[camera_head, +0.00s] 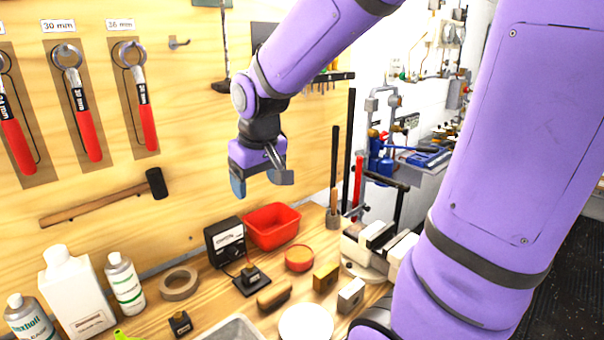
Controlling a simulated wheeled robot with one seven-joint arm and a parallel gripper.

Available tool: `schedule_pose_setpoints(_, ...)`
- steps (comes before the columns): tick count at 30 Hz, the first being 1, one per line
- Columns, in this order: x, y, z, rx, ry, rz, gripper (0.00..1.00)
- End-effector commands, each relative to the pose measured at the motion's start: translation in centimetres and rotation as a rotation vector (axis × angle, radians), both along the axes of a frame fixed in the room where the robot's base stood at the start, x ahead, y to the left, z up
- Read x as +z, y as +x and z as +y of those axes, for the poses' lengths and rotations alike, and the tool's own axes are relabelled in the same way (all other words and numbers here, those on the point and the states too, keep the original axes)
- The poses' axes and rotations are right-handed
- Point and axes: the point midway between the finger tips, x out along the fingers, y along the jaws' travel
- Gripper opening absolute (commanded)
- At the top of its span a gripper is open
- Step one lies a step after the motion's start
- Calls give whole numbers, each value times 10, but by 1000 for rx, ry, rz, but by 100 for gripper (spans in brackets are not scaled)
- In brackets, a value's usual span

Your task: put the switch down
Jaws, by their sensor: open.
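My gripper (260,183) hangs above the workbench in front of the wooden tool wall. Its jaws are apart and nothing shows between them.
A red bin (272,226), a round red-rimmed tin (299,258), a brush-like block (274,295), two small blocks and a tape roll (179,284) crowd the bench. White bottles (75,290) stand at left. A vise (375,250) stands at right. A hammer (105,198) hangs on the wall.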

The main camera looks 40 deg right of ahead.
Motion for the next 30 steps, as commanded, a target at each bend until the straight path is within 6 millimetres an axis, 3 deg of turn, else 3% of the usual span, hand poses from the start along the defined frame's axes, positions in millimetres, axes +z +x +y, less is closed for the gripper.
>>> schedule_pose_setpoints(9, 48, -72, 11, 5, 16, -105, 74)
schedule_pose_setpoints(18, 68, -132, 18, 15, 46, -184, 74)
schedule_pose_setpoints(24, 70, -149, 19, 19, 56, -204, 74)
schedule_pose_setpoints(30, 70, -151, 19, 19, 57, -205, 74)
